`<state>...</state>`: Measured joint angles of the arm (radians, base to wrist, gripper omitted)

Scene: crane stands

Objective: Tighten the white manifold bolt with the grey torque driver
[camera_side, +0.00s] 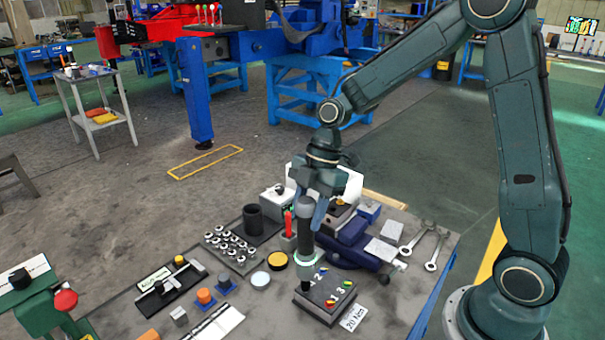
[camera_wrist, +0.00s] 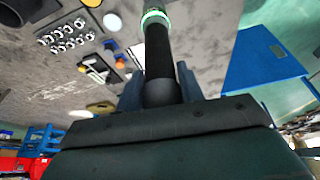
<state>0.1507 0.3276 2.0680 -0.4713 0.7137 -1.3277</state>
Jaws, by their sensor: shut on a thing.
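My gripper (camera_side: 310,204) is shut on the grey torque driver (camera_side: 305,226) and holds it upright. The driver's dark shaft also shows in the wrist view (camera_wrist: 159,52), between the two fingers, with a green glowing ring at its far end. In the side view the ring and lower end are over the back left of the dark manifold block (camera_side: 318,308). The block's top carries numbers and small red, yellow and green spots. I cannot make out the white bolt; the driver covers part of the block. Whether the driver's tip touches the block cannot be told.
A 20 Nm card (camera_side: 354,317) lies right of the block. A blue vise (camera_side: 350,252) and wrenches (camera_side: 433,249) are behind and to the right. A rack of several sockets (camera_side: 230,246), a black cup (camera_side: 253,218) and round lids (camera_side: 277,261) are to the left.

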